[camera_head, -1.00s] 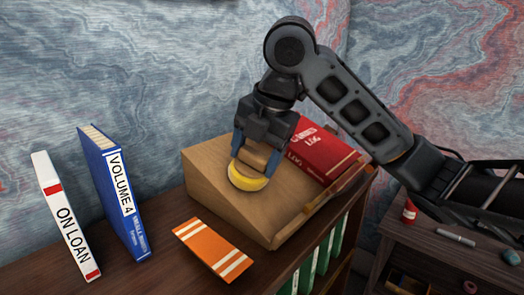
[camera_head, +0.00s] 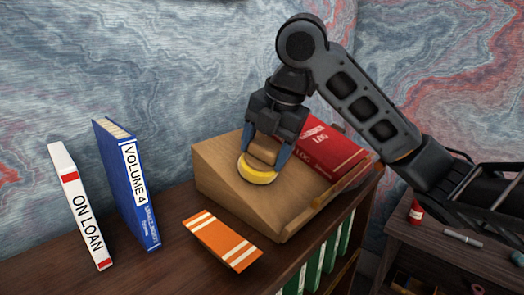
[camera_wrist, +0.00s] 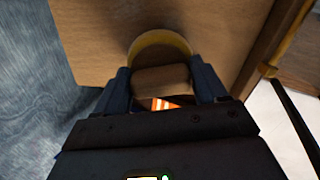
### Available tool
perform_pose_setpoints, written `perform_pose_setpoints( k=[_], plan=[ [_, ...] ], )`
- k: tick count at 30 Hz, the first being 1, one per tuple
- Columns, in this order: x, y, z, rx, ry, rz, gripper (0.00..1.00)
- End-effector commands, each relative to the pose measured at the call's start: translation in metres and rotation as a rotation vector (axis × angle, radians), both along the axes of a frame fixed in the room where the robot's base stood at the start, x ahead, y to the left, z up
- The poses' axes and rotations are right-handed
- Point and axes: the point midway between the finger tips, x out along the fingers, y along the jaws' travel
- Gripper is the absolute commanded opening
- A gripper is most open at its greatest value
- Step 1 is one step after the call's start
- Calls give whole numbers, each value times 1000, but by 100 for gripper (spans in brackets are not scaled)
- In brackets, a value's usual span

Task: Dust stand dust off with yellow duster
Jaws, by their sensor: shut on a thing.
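My gripper (camera_head: 266,152) is shut on the brown handle block of the yellow duster (camera_head: 257,174). The duster's round yellow rim rests against or just over the sloped top of the wooden stand (camera_head: 225,168); I cannot tell contact for certain. In the wrist view the duster (camera_wrist: 160,43) shows as a yellow arc around the brown block, over the stand's bare wood (camera_wrist: 95,35). No dust can be made out on the visible wood. The part of the stand under the duster is hidden.
A red log book (camera_head: 335,150) lies on the stand's right part. An orange striped piece (camera_head: 222,243) lies in front of the stand. The blue Volume 4 book (camera_head: 125,185) and the white On Loan marker (camera_head: 80,207) stand at left. A lower desk (camera_head: 470,270) is at right.

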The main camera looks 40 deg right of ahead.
Motion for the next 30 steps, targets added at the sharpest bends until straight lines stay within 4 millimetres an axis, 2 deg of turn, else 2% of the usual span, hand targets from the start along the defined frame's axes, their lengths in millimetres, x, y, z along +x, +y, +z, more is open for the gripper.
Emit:
perform_pose_setpoints(
  k=[1, 15, 26, 27, 30],
  plan=[
    [1, 0, -19, 18, 25, -7, 47],
    [2, -35, -22, 18, 25, -12, 47],
    [3, -50, -23, 18, 25, -13, 47],
    [3, -53, -23, 18, 25, -13, 43],
    [3, -61, -24, 17, 24, -13, 44]
  ],
)
